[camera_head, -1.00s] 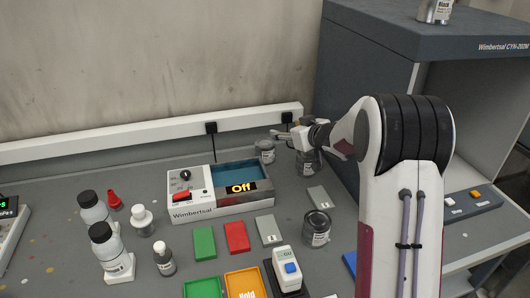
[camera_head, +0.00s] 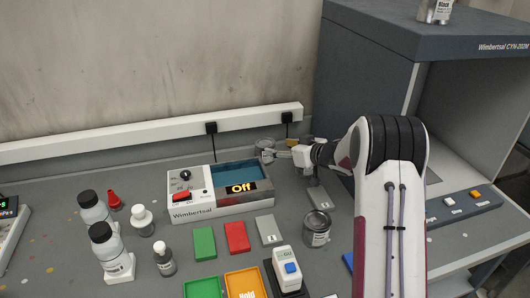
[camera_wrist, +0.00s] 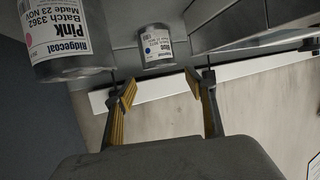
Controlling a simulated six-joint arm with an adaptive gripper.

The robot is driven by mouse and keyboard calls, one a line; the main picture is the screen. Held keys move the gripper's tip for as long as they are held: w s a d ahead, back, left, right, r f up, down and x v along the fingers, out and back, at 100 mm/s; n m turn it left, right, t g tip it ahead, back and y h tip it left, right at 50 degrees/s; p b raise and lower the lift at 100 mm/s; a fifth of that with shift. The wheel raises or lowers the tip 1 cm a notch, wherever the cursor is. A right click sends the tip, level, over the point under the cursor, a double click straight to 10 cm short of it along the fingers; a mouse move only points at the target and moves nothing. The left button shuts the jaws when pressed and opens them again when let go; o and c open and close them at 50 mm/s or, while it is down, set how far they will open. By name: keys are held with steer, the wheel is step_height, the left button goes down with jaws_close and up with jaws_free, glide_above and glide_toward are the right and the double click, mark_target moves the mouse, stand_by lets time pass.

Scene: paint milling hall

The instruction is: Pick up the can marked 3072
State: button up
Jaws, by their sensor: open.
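My gripper (camera_head: 274,148) is open and empty near the back wall; its two yellow-lined fingers (camera_wrist: 160,88) show apart in the wrist view. A small metal can (camera_wrist: 156,46) stands just beyond and between the fingertips there, its label too small to read surely. In the head view this can (camera_head: 264,144) is partly hidden by the fingers. A larger-looking can marked Pink, Batch 3362 (camera_wrist: 62,35) is at the upper left of the wrist view, its label upside down. I cannot make out 3072 on any label.
Another can (camera_head: 316,229) stands front right. The Wimbertsal box reading Off (camera_head: 222,207) is left of my gripper, the tall grey cabinet (camera_head: 365,75) right. A wall rail (camera_head: 150,133) runs behind.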

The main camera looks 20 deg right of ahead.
mark_target(268, 145)
steer(key=shift+x, duration=1.2)
steer(key=shift+f, duration=0.1)
steer(key=shift+x, duration=2.55)
steer(key=shift+d+f, duration=0.1)
steer(key=c, duration=1)
